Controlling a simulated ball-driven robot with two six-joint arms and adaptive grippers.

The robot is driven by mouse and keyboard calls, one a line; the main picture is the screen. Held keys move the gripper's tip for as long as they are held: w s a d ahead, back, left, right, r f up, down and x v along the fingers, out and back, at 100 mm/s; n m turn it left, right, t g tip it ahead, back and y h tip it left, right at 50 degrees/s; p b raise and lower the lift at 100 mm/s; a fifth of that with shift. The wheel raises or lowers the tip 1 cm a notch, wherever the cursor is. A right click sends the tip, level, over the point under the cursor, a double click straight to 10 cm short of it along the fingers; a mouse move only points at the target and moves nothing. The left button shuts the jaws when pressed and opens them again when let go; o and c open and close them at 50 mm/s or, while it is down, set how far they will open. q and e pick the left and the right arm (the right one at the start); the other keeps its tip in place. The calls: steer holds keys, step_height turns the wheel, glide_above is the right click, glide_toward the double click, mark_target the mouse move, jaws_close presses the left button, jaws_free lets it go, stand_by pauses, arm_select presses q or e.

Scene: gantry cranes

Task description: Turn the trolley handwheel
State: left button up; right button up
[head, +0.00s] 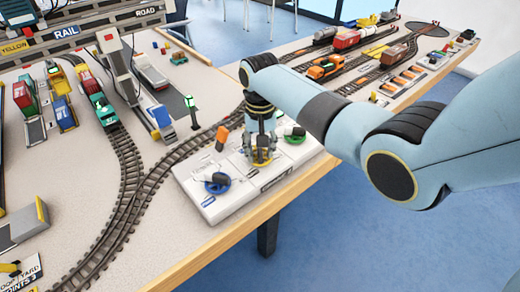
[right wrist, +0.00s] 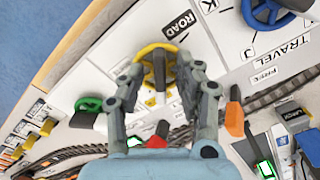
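A white control panel (head: 235,190) on the table carries a blue handwheel (head: 217,183), a yellow one (head: 263,160) and a green one (head: 295,138). I cannot read which is the trolley's. My right gripper (head: 262,152) points down at the yellow wheel and partly hides it. In the right wrist view, the gripper (right wrist: 160,72) is open, with its fingers on either side of the yellow wheel (right wrist: 146,53); contact cannot be told. The green wheel (right wrist: 88,103) lies left and the blue wheel (right wrist: 262,12) at upper right. My left gripper is not in view.
An orange lever (head: 222,137) stands on the panel beside the gripper. Curved railway tracks (head: 125,200) run behind and left of the panel. A gantry crane (head: 120,65) and several toy vehicles stand farther back. The table's wooden edge (head: 240,228) is close in front.

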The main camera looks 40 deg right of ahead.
steer(key=shift+c, duration=0.4)
jaws_close()
steer(key=shift+r+n+p, duration=0.2)
steer(key=shift+n+p, duration=0.65)
steer(key=shift+n, duration=0.05)
steer(key=shift+d+n+p, duration=0.1)
steer(key=shift+n+p, duration=0.75)
steer(key=shift+n, duration=0.35)
steer(key=n+p, duration=0.1)
steer(key=n, duration=0.3)
steer(key=shift+d+n+p, duration=0.15)
steer(key=shift+n+p, duration=0.15)
steer(key=shift+p, duration=0.1)
steer(key=n, duration=0.2)
steer(key=n+p, duration=0.1)
steer(key=n, duration=0.1)
steer(key=shift+w+d+f+n, duration=0.1)
steer(key=shift+w+n, duration=0.05)
steer(key=shift+n, duration=0.25)
